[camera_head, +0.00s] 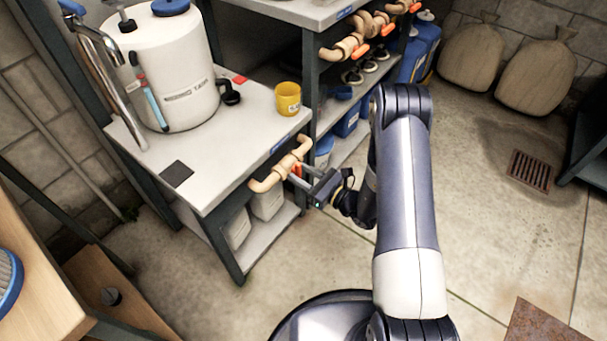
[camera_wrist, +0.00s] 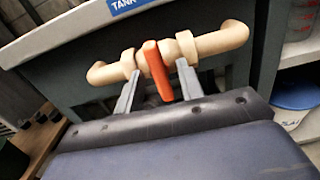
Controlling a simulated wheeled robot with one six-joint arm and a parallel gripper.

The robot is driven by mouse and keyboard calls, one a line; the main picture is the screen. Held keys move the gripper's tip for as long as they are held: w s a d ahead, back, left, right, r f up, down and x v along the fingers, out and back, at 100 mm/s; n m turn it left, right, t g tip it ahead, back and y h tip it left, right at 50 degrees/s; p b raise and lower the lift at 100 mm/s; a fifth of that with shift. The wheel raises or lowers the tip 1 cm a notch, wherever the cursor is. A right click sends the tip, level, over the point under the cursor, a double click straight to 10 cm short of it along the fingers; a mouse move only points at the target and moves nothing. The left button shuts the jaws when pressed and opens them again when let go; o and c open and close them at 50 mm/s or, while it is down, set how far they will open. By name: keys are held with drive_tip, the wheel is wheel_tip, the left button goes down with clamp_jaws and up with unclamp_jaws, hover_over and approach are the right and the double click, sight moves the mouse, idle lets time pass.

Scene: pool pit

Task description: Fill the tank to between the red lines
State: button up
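The white tank (camera_head: 180,75) stands on the grey bench, with a sight tube (camera_head: 153,106) on its front that shows light blue; its red lines are too small to read. A chrome spout (camera_head: 112,75) is beside the tank. Under a blue label at the bench's front edge is a beige pipe valve (camera_head: 268,182), also in the wrist view (camera_wrist: 217,42). Its orange handle (camera_wrist: 157,72) points down, across the pipe. My gripper (camera_head: 303,176) reaches the valve. In the wrist view its two fingers (camera_wrist: 158,68) are apart, one on each side of the handle, with gaps visible.
A yellow cup (camera_head: 288,98) and a dark flat square (camera_head: 177,173) are on the bench top. More orange-handled valves (camera_head: 345,47) line the neighbouring bench. Sacks (camera_head: 537,75) lean at the back wall. A wooden table (camera_head: 40,285) is at lower left. Floor beside the bench is clear.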

drive_tip(key=shift+d, duration=0.1)
drive_tip(key=p+v, duration=0.1)
drive_tip(key=v, duration=0.9)
drive_tip(key=shift+s+d, duration=0.2)
drive_tip(key=shift+s, duration=0.1)
drive_tip(key=shift+w+a, duration=0.1)
drive_tip(key=b+x, duration=0.1)
drive_tip(key=x, duration=1)
drive_tip(key=shift+n, duration=0.3)
